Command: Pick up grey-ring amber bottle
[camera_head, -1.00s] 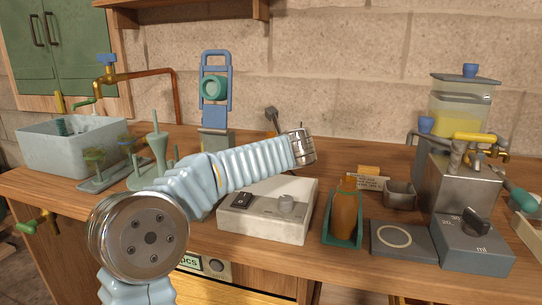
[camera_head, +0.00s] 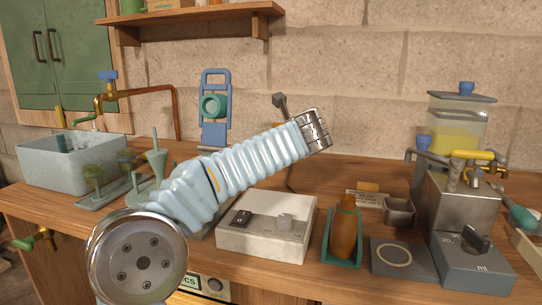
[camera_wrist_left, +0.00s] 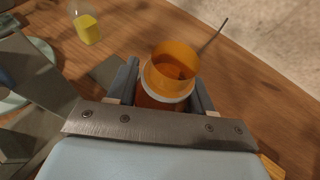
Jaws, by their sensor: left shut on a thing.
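In the left wrist view an amber bottle (camera_wrist_left: 173,68) with an open top and a pale grey ring (camera_wrist_left: 165,88) stands between the fingers of my left gripper (camera_wrist_left: 168,92). The fingers are shut on it, one on each side. Its lower part is hidden by the gripper body, so I cannot tell its height above the wooden top. In the head view my left arm reaches across the bench, and its own wrist hides the gripper and this bottle. Another amber bottle (camera_head: 345,232) rests in a green cradle (camera_head: 329,252). My right gripper is not in view.
A white switch box (camera_head: 262,240) stands left of the cradle, and a dark ringed pad (camera_head: 420,272) lies right of it. A metal dispenser (camera_head: 460,205) and a yellow-liquid tank (camera_head: 455,120) stand at right. A grey basin (camera_head: 50,172) is at far left.

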